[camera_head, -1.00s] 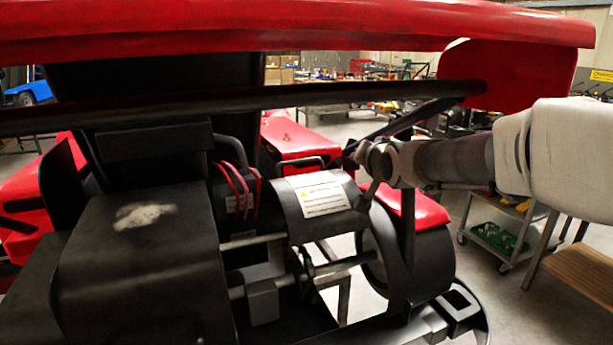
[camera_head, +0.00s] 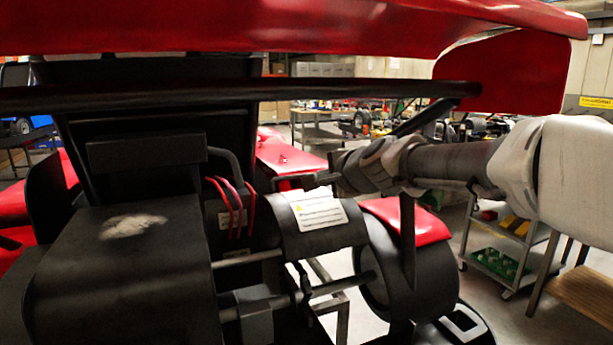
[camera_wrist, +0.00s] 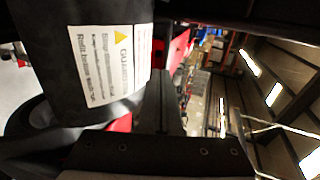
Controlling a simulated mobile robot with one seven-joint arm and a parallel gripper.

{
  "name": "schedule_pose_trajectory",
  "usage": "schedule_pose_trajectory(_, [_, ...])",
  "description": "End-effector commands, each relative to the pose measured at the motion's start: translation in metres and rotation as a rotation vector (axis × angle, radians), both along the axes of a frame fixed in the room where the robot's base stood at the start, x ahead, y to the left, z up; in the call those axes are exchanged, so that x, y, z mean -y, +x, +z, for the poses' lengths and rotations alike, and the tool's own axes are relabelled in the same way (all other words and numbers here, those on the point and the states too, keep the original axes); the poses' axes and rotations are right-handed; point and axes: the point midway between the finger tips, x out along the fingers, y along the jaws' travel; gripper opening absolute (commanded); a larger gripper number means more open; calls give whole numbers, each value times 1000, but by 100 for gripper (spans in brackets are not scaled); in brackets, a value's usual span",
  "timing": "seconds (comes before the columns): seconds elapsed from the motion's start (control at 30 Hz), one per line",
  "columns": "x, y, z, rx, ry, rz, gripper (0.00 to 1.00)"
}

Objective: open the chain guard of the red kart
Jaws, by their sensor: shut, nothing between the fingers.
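The chain guard (camera_head: 276,228) is a curved black cover at the rear of the red kart (camera_head: 290,160). It lies closed over its place and bears a white warning label (camera_head: 318,212). In the wrist view the guard (camera_wrist: 45,40) and its label (camera_wrist: 112,62) fill the upper left, turned sideways. My gripper (camera_head: 333,172) is just above and behind the guard's right end, partly lost against a dark bar there. In the wrist view my gripper's dark fingers (camera_wrist: 166,105) are together and empty, beside the label's edge. I cannot tell whether they touch the guard.
A red wing (camera_head: 300,25) and a black crossbar (camera_head: 250,93) run above the work area. A black box cover (camera_head: 120,270) stands left of the guard, a wheel (camera_head: 425,265) right. A tool trolley (camera_head: 500,262) and wooden bench (camera_head: 580,292) stand right.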

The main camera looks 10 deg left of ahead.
Motion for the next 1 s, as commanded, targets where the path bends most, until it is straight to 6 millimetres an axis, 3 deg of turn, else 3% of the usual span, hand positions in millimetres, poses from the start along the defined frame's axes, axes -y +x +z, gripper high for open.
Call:
schedule_pose_trajectory(0.37, [-21,25,-12,-2,-2,6,0])
schedule_pose_trajectory(0.77, [-47,64,-31,-2,-3,5,0])
schedule_pose_trajectory(1.0, [-61,86,-33,-1,-3,4,0])
